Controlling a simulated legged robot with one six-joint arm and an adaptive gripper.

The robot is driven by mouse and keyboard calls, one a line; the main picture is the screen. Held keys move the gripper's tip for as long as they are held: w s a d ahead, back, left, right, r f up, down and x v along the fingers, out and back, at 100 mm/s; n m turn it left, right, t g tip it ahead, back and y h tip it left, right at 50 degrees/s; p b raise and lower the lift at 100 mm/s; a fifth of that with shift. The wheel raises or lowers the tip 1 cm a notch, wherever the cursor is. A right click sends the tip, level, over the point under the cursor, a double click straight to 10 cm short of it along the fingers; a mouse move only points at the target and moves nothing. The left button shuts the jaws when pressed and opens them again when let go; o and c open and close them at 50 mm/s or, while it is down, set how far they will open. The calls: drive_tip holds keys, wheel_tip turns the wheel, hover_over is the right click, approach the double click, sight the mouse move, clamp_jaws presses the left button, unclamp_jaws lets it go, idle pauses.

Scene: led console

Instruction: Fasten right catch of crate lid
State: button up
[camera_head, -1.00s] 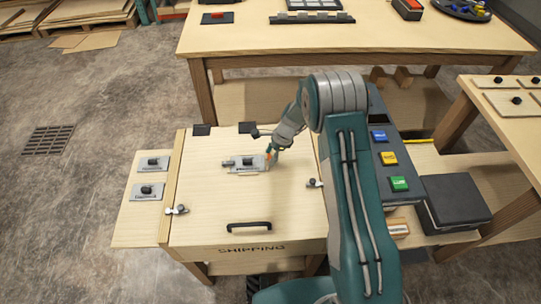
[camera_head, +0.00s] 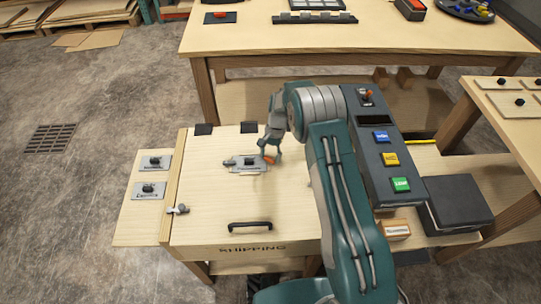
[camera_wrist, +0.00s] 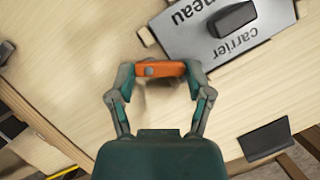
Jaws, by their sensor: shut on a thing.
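The crate lid (camera_head: 205,225) is pale wood, lies flat and carries a black handle near its front edge. The left catch (camera_head: 177,209) is a small metal piece at the lid's left edge. The right catch does not show now; my arm covers that side of the lid in the head view. My gripper (camera_head: 270,157) is low over the back part of the lid, beside a grey labelled plate (camera_head: 246,169). In the wrist view my gripper (camera_wrist: 160,72) is shut on an orange piece (camera_wrist: 172,69) that spans its two fingertips.
The plate has a black knob (camera_wrist: 232,20). Black pads (camera_head: 204,129) sit at the lid's back edge. Two similar plates (camera_head: 150,190) lie on the left shelf. A console with coloured buttons (camera_head: 381,136) stands to the right, close to my arm.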

drive_tip(key=n+h, duration=0.1)
drive_tip(key=n, duration=0.1)
drive_tip(key=n+h, duration=0.1)
drive_tip(key=n, duration=0.2)
drive_tip(key=shift+a+r+n, duration=0.15)
drive_tip(key=shift+a+n, duration=0.05)
drive_tip(key=shift+n, duration=0.1)
idle(0.5)
drive_tip(key=o, duration=1.1)
drive_tip(key=shift+o, duration=0.2)
drive_tip(key=shift+s, duration=0.1)
drive_tip(key=v, duration=1.1)
drive_tip(key=shift+w+a+r, duration=0.25)
drive_tip(key=shift+w, duration=0.15)
